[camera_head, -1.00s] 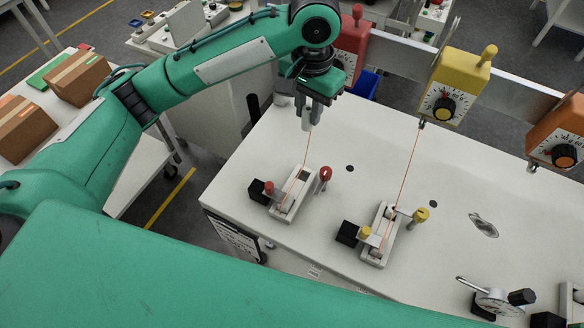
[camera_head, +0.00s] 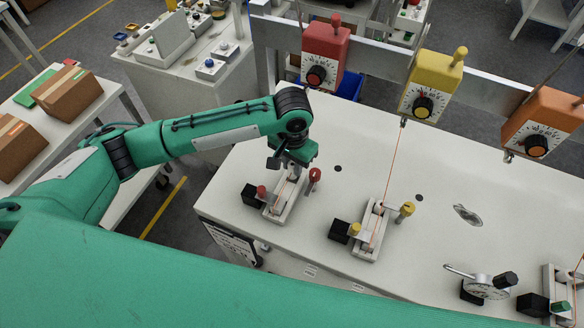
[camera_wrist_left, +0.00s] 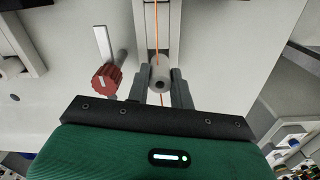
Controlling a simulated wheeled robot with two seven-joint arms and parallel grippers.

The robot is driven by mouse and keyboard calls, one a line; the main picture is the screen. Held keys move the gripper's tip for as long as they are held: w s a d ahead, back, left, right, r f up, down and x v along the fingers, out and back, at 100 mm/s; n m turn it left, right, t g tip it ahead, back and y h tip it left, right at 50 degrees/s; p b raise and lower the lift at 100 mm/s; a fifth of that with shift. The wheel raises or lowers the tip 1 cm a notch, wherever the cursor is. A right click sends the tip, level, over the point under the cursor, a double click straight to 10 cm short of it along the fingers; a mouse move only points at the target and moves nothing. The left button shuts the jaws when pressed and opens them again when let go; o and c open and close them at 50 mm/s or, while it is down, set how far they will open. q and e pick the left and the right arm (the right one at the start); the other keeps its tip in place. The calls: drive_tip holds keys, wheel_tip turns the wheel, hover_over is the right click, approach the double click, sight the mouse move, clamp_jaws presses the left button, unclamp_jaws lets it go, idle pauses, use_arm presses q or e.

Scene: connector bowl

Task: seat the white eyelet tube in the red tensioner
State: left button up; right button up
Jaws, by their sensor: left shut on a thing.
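The red tensioner (camera_head: 325,55), a red box with a black dial, hangs on the rail at the back of the bench. My left gripper (camera_wrist_left: 161,82) is shut on the white eyelet tube (camera_wrist_left: 160,70), a short white cylinder with a dark hole in its near end. An orange wire (camera_wrist_left: 156,30) runs along the tube in the wrist view. The tube is hidden there. My right gripper is not in view.
A red-headed post (camera_head: 314,175) stands close right of my left wrist. A yellow tensioner (camera_head: 430,88) has its wire stretched to a yellow-knobbed clamp (camera_head: 368,245). An orange tensioner (camera_head: 543,125) hangs further right. The bench (camera_head: 340,135) between the red tensioner and the clamp is clear.

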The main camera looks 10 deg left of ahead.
sight(292, 172)
use_arm(q)
wheel_tip(292, 172, down, 2)
drive_tip(key=shift+s+f, duration=0.1)
drive_tip(key=shift+f, duration=0.15)
clamp_jaws()
drive_tip(key=shift+s+f, duration=0.15)
drive_tip(key=shift+f, duration=0.25)
drive_tip(key=o, duration=0.9)
unclamp_jaws()
drive_tip(key=shift+o, duration=0.2)
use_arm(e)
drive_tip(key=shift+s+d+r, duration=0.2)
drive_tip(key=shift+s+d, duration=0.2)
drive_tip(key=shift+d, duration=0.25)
use_arm(q)
drive_tip(key=shift+w, duration=0.2)
drive_tip(key=shift+r, duration=0.25)
wheel_tip(292, 172, up, 12)
drive_tip(key=shift+f+b, duration=0.1)
drive_tip(key=shift+b, duration=1.1)
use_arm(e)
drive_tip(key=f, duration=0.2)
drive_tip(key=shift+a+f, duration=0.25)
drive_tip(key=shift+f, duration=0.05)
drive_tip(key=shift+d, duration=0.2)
